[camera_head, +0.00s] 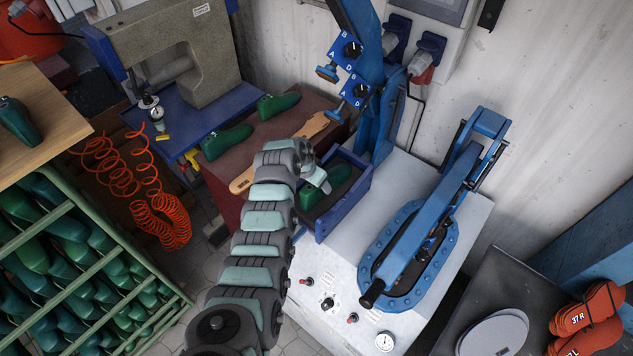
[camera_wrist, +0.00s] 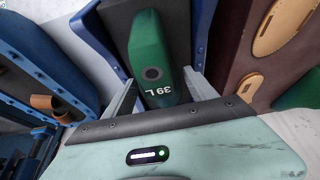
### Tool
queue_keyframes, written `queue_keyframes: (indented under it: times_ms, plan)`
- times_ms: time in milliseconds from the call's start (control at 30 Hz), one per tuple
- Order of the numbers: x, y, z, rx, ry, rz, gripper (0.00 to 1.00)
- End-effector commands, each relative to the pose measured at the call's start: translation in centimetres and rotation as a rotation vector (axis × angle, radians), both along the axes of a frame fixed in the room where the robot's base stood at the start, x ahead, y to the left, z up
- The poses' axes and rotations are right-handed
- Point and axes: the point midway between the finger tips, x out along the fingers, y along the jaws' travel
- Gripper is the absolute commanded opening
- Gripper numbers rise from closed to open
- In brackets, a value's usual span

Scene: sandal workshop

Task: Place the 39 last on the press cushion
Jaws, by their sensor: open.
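The green last marked 39 L (camera_wrist: 152,60) lies on the dark press cushion (camera_wrist: 112,18) inside a blue-walled box. The last also shows in the head view (camera_head: 334,184), partly behind my gripper. My gripper (camera_wrist: 160,90) is open, with one finger on each side of the last's marked end. I cannot tell whether the fingers touch the last.
A blue clamp frame (camera_head: 420,240) stands right of the box on the white press table (camera_head: 330,270). Other green lasts (camera_head: 226,141) and a wooden sole (camera_head: 312,125) lie on the reddish-brown surface to the left. A rack of lasts (camera_head: 80,265) stands at the lower left.

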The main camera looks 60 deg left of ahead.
Motion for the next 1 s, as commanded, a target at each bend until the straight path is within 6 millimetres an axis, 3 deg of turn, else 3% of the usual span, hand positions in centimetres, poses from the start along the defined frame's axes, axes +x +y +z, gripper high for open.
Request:
queue_keyframes:
  times_ms: [433, 1000]
  plan:
    - [-0.9, -0.4, 2.4, 0.0, -0.001, 0.001, 0.66]
    - [-3.8, -1.5, 10.1, 0.002, -0.001, 0.002, 0.66]
